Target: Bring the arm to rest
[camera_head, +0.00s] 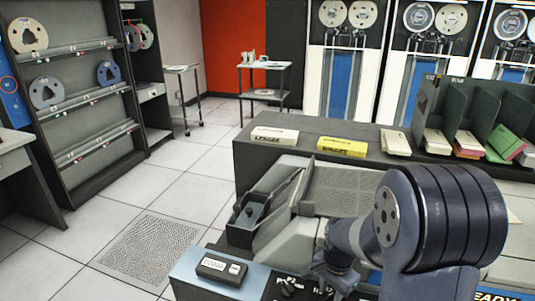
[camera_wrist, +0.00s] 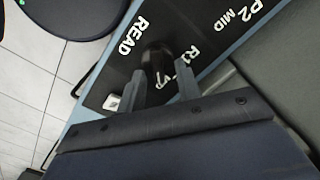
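My arm (camera_head: 440,215) reaches in from the lower right in the head view. My gripper (camera_head: 322,278) is low over a dark control panel, beside a black knob (camera_head: 288,289). In the wrist view the two fingers of my gripper (camera_wrist: 160,80) are spread apart. The black knob (camera_wrist: 158,60) shows between and just beyond their tips, with a gap visible on the finger sides. I cannot tell how far above the panel the tips are. White lettering, including READ and P2 MID, lies around the knob.
A grey card machine (camera_head: 290,200) stands just behind the panel. A small label box (camera_head: 222,268) sits left of the knob. A dark counter (camera_head: 300,128) with card decks lies behind. Open tiled floor (camera_head: 150,200) is at left, beside a reel shelf (camera_head: 85,95).

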